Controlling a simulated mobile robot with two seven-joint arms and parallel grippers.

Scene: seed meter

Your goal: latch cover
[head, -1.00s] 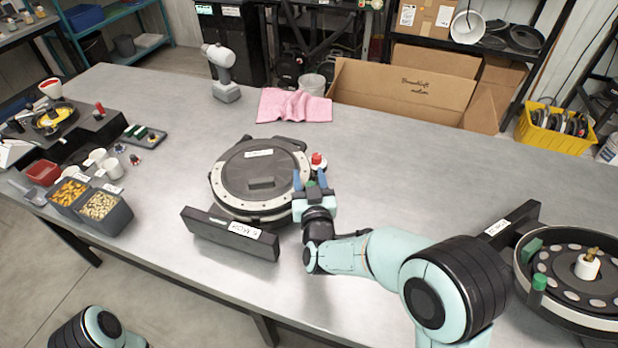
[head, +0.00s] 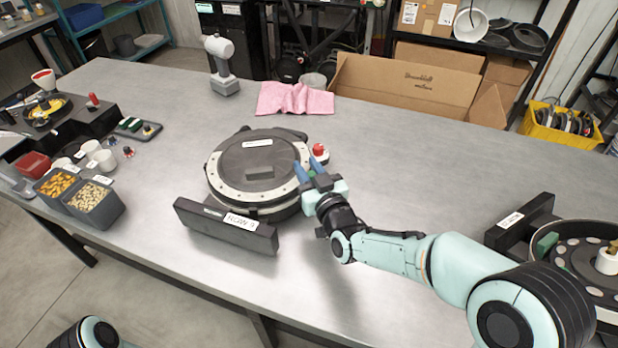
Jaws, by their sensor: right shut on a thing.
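The seed meter (head: 232,205) stands left of the table's middle, with its round dark, see-through cover (head: 240,160) lying over it inside a pale, dotted rim. A red knob (head: 318,149) sits at its right side. My right gripper (head: 308,168) is at the cover's right edge, just below the red knob, with its blue fingers pointing away from me. It is shut on a small green latch, mostly hidden between the fingers. My left gripper is out of view; only part of my left arm shows at the bottom left.
A second, open meter (head: 557,262) stands at the right edge. Bins of seed (head: 97,203) and small parts are at the left. The table right of the cloth is clear.

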